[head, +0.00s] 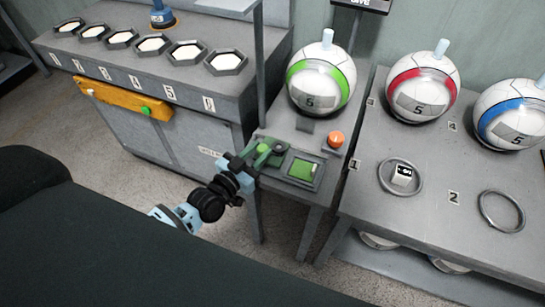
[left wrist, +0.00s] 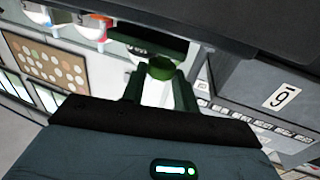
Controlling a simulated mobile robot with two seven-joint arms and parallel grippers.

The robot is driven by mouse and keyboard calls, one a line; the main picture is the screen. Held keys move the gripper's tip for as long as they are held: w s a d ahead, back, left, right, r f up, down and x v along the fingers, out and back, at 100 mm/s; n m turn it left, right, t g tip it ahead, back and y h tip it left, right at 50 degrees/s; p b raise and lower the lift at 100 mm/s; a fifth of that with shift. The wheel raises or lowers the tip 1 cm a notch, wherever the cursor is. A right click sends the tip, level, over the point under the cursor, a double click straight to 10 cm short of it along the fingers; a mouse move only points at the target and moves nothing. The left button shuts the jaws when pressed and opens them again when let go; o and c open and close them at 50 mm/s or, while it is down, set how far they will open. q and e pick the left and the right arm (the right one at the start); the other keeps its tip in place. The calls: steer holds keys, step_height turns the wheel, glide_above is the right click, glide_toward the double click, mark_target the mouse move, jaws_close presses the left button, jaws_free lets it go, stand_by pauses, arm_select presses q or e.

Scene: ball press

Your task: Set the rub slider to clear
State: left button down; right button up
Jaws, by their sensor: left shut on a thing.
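My left gripper (head: 268,151) reaches over the small press table from the left and is shut on a green knob (head: 264,147). In the left wrist view the round green knob (left wrist: 161,68) sits between the two dark fingertips of the left gripper (left wrist: 160,82). I take this knob to be the rub slider's handle; its track is hidden by the gripper, and no "clear" mark can be read. A panel with a lit green screen (head: 303,170) lies just right of the gripper. My right gripper is not in view.
A green-banded ball (head: 321,80) stands behind the panel, with an orange button (head: 336,139) in front of it. A grey post (head: 260,65) rises behind the gripper. An orange bar (head: 122,98) with another green knob (head: 146,110) is on the left cabinet.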

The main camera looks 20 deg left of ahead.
arm_select(q)
steer(key=a, duration=0.3)
steer(key=shift+f, duration=0.15)
steer(key=shift+a, duration=0.15)
steer(key=shift+w+a, duration=0.1)
steer(key=c, duration=1.1)
jaws_free()
steer(key=shift+a, duration=0.1)
steer(key=shift+o, duration=0.2)
steer(key=shift+s, duration=0.2)
steer(key=v, duration=0.7)
steer(key=shift+s, duration=0.25)
steer(key=shift+a, duration=0.1)
